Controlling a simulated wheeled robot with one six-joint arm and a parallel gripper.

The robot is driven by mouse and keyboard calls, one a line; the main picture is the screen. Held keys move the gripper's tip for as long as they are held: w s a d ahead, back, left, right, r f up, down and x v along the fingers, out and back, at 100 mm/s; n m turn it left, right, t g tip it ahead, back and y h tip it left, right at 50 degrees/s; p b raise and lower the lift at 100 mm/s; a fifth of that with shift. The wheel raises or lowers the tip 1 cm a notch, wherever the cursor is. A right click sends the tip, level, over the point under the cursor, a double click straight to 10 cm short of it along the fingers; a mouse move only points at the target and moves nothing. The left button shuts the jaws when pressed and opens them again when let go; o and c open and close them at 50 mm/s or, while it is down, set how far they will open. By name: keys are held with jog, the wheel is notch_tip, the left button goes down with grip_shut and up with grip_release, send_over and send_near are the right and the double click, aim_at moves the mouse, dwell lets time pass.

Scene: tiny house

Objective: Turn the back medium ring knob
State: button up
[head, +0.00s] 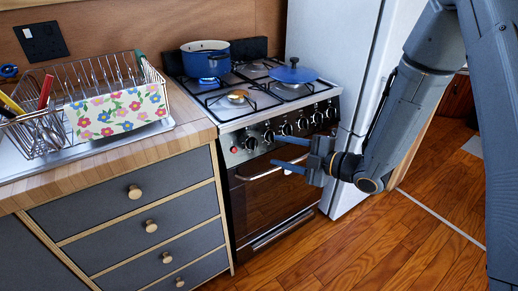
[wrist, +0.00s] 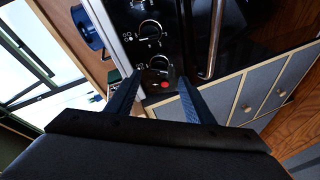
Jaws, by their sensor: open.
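The stove (head: 270,112) has a row of several round knobs on its dark front panel, such as the one nearest the red button (head: 250,143) and its neighbour (head: 268,136). I cannot read which one is marked for the back medium ring. My gripper (head: 275,151) is open and empty in front of the panel's left part, its fingers pointing at the stove. In the wrist view, a knob (wrist: 149,32) shows beyond the open fingertips (wrist: 161,76), and the lowest knob and a red button (wrist: 165,85) appear between them. I cannot tell whether a finger touches a knob.
A blue pot (head: 205,56) stands on the back left burner, with a blue flame below it. The oven handle (head: 262,172) runs below the knobs. A fridge (head: 333,50) stands right of the stove; wooden floor is clear in front.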

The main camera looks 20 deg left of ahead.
aim_at(256, 145)
jog(key=x, duration=0.8)
jog(key=shift+s+a+r+p, duration=0.15)
jog(key=shift+s+r+p, duration=0.05)
jog(key=shift+s+p, duration=0.1)
jog(key=shift+c, duration=0.2)
jog(key=c, duration=1)
